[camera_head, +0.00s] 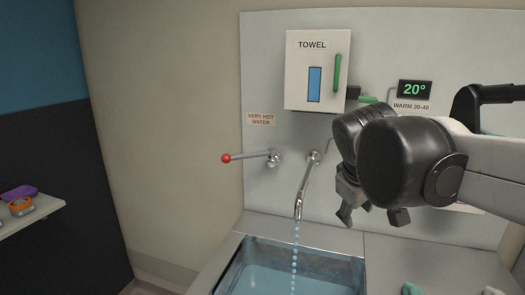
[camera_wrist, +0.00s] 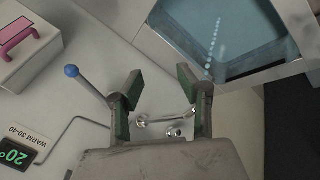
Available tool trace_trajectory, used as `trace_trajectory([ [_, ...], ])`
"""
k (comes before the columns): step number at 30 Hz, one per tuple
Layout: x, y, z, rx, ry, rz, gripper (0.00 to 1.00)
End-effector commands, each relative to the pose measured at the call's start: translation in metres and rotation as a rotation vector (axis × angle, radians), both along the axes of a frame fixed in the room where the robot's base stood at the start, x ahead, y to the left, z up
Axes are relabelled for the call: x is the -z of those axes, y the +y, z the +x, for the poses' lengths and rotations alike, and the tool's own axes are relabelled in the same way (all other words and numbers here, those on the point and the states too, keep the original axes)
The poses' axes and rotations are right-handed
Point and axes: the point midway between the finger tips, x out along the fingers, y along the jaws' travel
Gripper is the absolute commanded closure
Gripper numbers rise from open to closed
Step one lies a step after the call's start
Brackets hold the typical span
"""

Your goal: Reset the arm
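My gripper (camera_head: 371,212) hangs at the right of the spout in the head view, in front of the back panel and over the counter. In the wrist view my gripper (camera_wrist: 160,79) has its two green-padded fingers spread wide apart. Nothing shows between the fingertips but the pale surface behind. The fingers look empty. My dark wrist housing hides part of the panel in the head view.
A metal spout (camera_head: 299,205) drips water into a filled basin (camera_head: 346,262). A red-knobbed lever (camera_head: 249,156) sits left of it; a blue-knobbed lever (camera_wrist: 90,85) shows in the wrist view. A towel box (camera_head: 300,75) hangs above. A display (camera_head: 415,89) reads 20°.

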Motion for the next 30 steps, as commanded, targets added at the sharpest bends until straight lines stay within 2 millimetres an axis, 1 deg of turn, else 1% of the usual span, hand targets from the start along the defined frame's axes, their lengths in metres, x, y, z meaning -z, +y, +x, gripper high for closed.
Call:
trace_trajectory([
  [1, 0.009, -0.003, -0.017, 0.030, -0.017, 0.040, 0.65],
  [5, 0.032, -0.005, -0.053, 0.109, -0.062, 0.152, 0.65],
  [9, 0.060, -0.005, -0.089, 0.195, -0.111, 0.271, 0.65],
  [12, 0.079, -0.004, -0.111, 0.254, -0.142, 0.351, 0.65],
  [15, 0.095, -0.002, -0.127, 0.303, -0.167, 0.414, 0.65],
  [18, 0.105, -0.001, -0.137, 0.335, -0.185, 0.459, 0.65],
  [21, 0.111, 0.000, -0.143, 0.352, -0.194, 0.482, 0.65],
  [30, 0.112, 0.001, -0.143, 0.358, -0.197, 0.490, 0.65],
])
